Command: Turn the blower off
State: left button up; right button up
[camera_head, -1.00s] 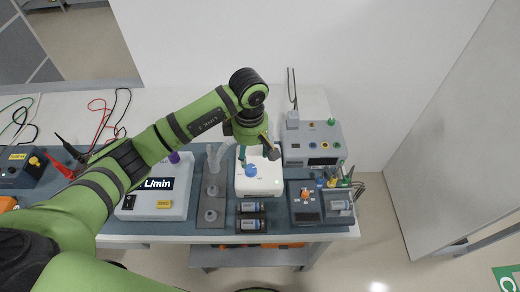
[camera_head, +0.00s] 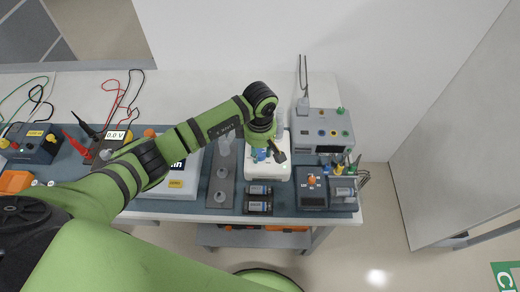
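A white box with a blue knob (camera_head: 259,155) on top, apparently the blower (camera_head: 272,174), stands on the blue-grey mat at the middle of the bench. A small green light seems to show on its front part. My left gripper (camera_head: 267,148) is over the back of this box, beside and just above the knob. One dark finger shows to the right of the knob. The other finger is mostly hidden, so its opening is unclear. I cannot tell whether it touches the knob. My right gripper is not in view.
A grey unit with coloured ports (camera_head: 333,130) stands right of the box, with a dark unit with an orange knob (camera_head: 312,190) before it. Two dark cylinders (camera_head: 258,198) lie in front. A grey stand (camera_head: 221,188) is to the left. My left arm crosses the bench's left part.

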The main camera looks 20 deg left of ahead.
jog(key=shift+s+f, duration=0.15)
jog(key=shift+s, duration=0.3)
pick_arm(q)
jog(key=shift+n+b, duration=0.3)
jog(key=shift+n, duration=0.1)
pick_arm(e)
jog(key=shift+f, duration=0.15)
pick_arm(q)
jog(key=shift+f+n+b, duration=0.1)
jog(key=shift+n+b, duration=0.45)
jog(key=shift+n, duration=0.45)
jog(key=n+b, duration=0.1)
jog(key=n, duration=0.2)
jog(key=shift+n+b, duration=0.3)
jog(key=shift+b, duration=0.05)
jog(key=n+b, duration=0.1)
jog(key=n, duration=0.3)
jog(key=shift+n+b, duration=0.3)
jog(key=shift+b, duration=0.05)
jog(key=shift+n+b, duration=0.55)
jog(key=shift+n, duration=1.25)
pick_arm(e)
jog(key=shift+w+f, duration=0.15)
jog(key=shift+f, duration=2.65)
